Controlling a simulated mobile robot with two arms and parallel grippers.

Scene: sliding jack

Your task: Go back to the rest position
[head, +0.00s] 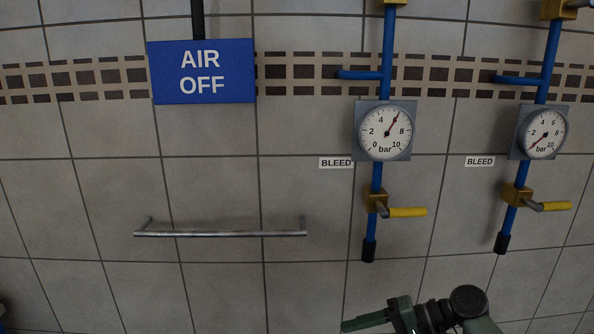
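My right gripper (348,326) shows at the bottom edge, right of centre. It is dark green and points left, in front of the tiled wall and below the left bleed pipe (376,178). Its lower part is cut off by the frame, so I cannot tell whether it is open. No held thing shows at it, and it appears apart from the pipe and valve. My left gripper is not in view; only a small dark bluish shape shows at the lower left edge.
A metal rail (220,234) crosses the wall. A blue AIR OFF sign (202,72) hangs above. The left gauge (385,131) reads about 6, the right gauge (542,133) near 0. Yellow valve handles (407,212) and (554,206) lie horizontal. The lower middle wall is clear.

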